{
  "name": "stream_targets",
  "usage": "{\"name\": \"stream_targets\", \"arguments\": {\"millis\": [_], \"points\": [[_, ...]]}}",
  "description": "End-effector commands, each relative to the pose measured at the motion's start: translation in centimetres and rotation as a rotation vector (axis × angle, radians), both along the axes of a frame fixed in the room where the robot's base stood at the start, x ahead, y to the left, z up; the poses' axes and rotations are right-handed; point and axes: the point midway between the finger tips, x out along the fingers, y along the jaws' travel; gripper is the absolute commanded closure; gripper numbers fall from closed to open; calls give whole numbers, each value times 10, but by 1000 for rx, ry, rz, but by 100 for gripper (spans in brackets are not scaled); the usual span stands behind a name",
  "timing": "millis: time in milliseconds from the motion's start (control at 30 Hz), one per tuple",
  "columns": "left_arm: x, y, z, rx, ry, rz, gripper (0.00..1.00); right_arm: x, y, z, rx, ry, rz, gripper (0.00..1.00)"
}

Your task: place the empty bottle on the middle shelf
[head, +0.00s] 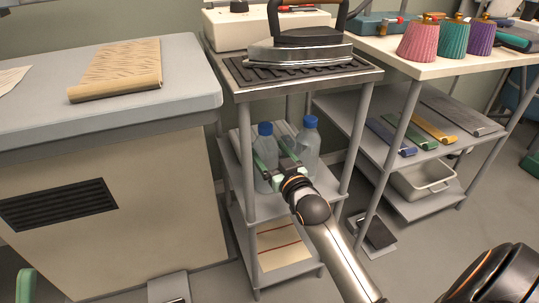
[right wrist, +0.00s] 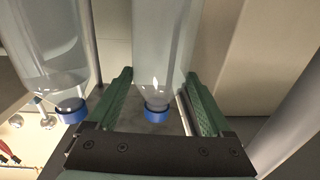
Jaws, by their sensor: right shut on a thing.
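Two clear bottles with blue caps stand upright at the middle shelf (head: 262,208) of the grey stand. The left bottle (head: 264,157) is between the green fingers of my right gripper (head: 273,160), which is shut on it. In the right wrist view this bottle (right wrist: 160,55) shows between the fingers, its cap toward the bottom of the picture. The other bottle (head: 308,145) is beside it to the right; it also shows in the right wrist view (right wrist: 50,45). A pale green tip, apparently my left gripper (head: 27,286), shows at the bottom left.
An iron (head: 305,45) rests on a dark ribbed mat on the stand's top, above the shelf. The stand's posts frame the shelf opening. A grey-topped cabinet (head: 180,75) is close on the left. A second shelf unit (head: 400,165) with coloured strips is on the right.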

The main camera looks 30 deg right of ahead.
Motion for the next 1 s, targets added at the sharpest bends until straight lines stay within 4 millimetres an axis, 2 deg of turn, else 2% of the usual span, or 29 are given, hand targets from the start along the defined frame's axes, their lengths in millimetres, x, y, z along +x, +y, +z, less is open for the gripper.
{"name": "stream_targets", "arguments": {"millis": [200, 233, 367, 700, 867, 1000], "points": [[0, 0, 0, 0, 0, 0, 50, 0, 0, -1, 0, 0, 0, 100], [0, 0, 0, 0, 0, 0, 50, 0, 0, -2, 0, 0, 0, 15], [0, 0, 1, 0, 0, 0, 50, 0, 0, -1, 0, 0, 0, 0], [0, 0, 2, -2, 0, 1, 50, -2, 0, 2, 0, 1, 0, 0], [0, 1, 10, -11, 2, -1, 50, -20, 4, 2, 1, 3, 0, 0], [0, 2, 19, -15, -1, -2, 50, -46, 8, 2, 2, 5, 0, 0]]}}
